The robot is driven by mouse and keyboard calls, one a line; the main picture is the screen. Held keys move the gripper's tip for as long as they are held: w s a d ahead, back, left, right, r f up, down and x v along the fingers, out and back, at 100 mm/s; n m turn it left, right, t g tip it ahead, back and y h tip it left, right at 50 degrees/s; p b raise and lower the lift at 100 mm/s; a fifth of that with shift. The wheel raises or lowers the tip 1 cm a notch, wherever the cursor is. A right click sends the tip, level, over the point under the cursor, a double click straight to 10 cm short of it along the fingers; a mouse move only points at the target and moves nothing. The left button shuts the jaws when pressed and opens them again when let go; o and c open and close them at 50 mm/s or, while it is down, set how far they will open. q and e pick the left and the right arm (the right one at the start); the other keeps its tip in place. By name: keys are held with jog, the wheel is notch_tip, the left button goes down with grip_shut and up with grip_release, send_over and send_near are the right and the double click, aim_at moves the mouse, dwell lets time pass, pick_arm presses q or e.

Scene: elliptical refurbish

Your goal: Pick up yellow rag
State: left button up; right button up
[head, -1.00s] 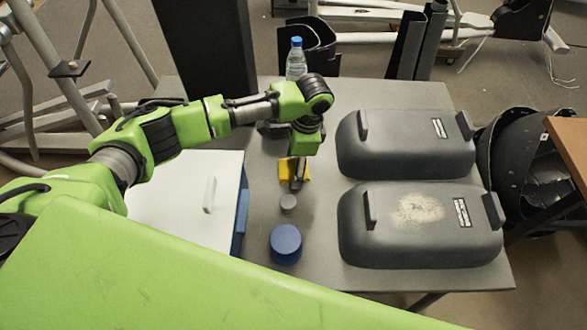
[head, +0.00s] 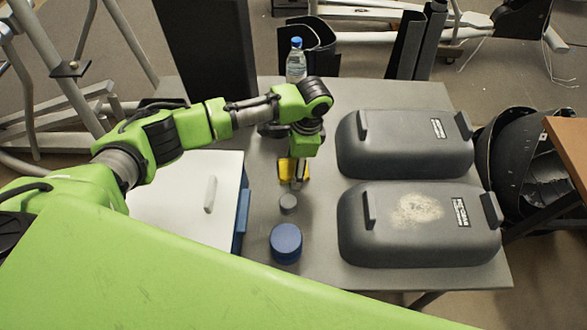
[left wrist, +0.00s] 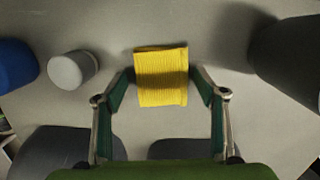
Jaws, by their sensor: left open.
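The yellow rag (head: 286,170) is a small folded ribbed square lying on the grey table (head: 320,272). In the left wrist view the rag (left wrist: 161,77) lies flat just beyond and between the fingertips. My left gripper (head: 298,183) points down over the rag and hides part of it in the head view. In the left wrist view my left gripper (left wrist: 163,80) is open, with one finger on each side of the rag and nothing held. My right gripper is not in view.
A grey cylinder (head: 288,203) and a blue round container (head: 286,243) stand nearer than the rag. Two dark grey covers (head: 405,145) lie on the right. A white-lidded box (head: 180,205) is on the left. A water bottle (head: 296,62) stands at the back.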

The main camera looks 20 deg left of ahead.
aim_at(292, 168)
pick_arm(q)
jog(key=c, duration=1.1)
jog(key=shift+c, duration=0.2)
jog(key=shift+r+b, duration=0.15)
jog(key=shift+b, duration=0.3)
notch_tip(292, 168, up, 3)
jog(key=shift+w+f, duration=0.1)
jog(key=s+d+r, duration=0.6)
jog(key=s+r, duration=0.4)
jog(key=s, duration=0.2)
jog(key=shift+s+r+p, duration=0.25)
jog(key=shift+s+p, duration=0.15)
jog(key=shift+p, duration=0.05)
